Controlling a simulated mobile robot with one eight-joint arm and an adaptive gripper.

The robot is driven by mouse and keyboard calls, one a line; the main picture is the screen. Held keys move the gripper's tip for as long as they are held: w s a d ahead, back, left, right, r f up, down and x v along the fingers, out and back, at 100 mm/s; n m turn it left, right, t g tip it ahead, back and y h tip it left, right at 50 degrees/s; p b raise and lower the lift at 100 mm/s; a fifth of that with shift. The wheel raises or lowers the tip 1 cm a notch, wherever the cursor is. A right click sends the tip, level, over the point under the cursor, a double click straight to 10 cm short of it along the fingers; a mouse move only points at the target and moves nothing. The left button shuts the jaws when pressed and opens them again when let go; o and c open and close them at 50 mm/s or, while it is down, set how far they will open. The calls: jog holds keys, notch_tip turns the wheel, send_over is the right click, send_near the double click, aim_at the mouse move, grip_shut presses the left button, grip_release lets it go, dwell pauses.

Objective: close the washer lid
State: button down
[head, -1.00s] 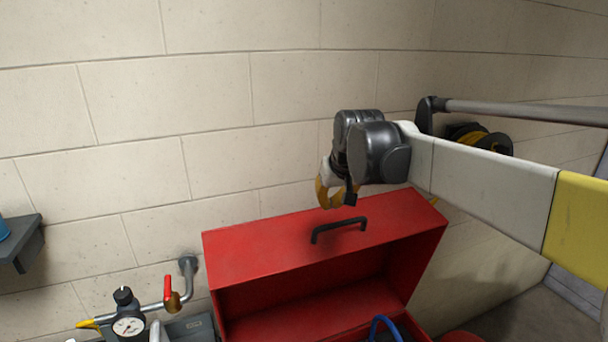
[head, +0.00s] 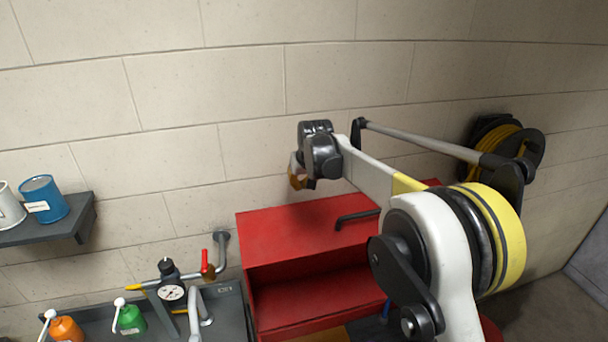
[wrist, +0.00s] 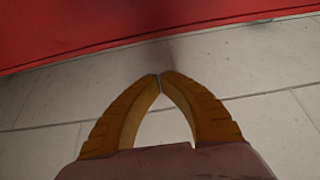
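The parts washer is a red box with its red lid (head: 300,236) raised and tilted back near the wall. A dark handle (head: 355,217) sits on the lid, partly hidden behind my arm. The opening below the lid shows a dark red inside. My gripper (head: 298,180), with yellow-brown fingers, is above and behind the lid's upper edge, by the wall. In the wrist view my gripper's fingertips (wrist: 160,74) meet with nothing between them. The lid's red surface (wrist: 120,25) fills the top of that view, apart from the fingertips.
A grey tray bench with a pressure gauge (head: 172,292), pipe and red valve handle (head: 205,261) stands left of the washer. Orange (head: 66,330) and green (head: 130,318) bottles stand there. A shelf (head: 60,222) holds cans. A hose reel (head: 505,145) hangs at right.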

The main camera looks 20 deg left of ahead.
jog(key=s+d, duration=0.1)
jog(key=s+d+f+p, duration=0.1)
jog(key=s, duration=0.1)
jog(key=shift+d+f, duration=0.1)
jog(key=shift+s+d, duration=0.1)
dwell(0.3)
